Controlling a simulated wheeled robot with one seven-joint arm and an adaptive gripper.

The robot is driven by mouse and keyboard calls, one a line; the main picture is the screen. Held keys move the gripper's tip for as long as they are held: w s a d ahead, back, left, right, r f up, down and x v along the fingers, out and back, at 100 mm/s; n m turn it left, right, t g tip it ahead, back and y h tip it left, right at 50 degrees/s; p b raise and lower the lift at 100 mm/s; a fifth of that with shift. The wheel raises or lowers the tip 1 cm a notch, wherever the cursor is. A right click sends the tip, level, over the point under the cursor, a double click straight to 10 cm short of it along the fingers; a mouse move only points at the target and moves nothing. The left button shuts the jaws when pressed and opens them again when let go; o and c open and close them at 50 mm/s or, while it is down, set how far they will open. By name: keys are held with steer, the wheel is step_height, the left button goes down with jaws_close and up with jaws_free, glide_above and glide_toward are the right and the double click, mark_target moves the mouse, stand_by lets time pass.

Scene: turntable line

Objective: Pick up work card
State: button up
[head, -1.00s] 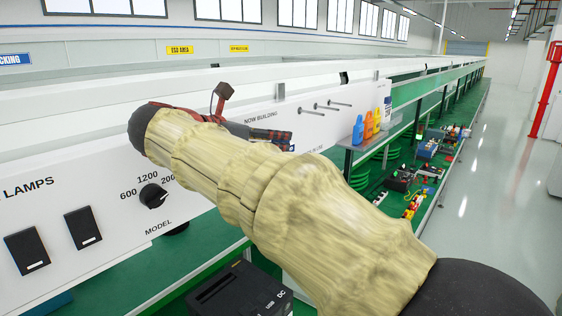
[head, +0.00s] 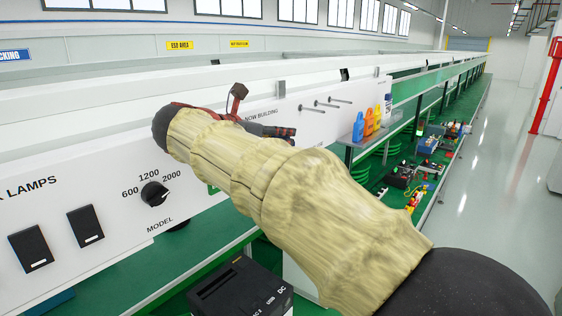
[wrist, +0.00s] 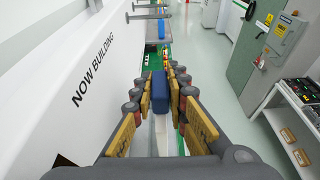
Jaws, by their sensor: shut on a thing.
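My gripper (wrist: 160,95) is shut on a narrow blue thing (wrist: 160,92) in the wrist view. It sits upright between the fingers and is probably the work card seen nearly edge-on; its face is not readable. In the head view my gripper (head: 285,133) shows as dark fingers just beyond my pale sleeved arm, in front of the white panel under the "NOW BUILDING" lettering. The held thing cannot be made out there.
The white panel (head: 110,205) carries a model knob (head: 155,194), two black switches and several pegs (head: 326,103) right of my gripper. A black box (head: 240,292) is below my arm. The aisle at right is clear.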

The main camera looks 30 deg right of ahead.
jaws_close()
steer(key=shift+r, duration=0.1)
stand_by(0.4)
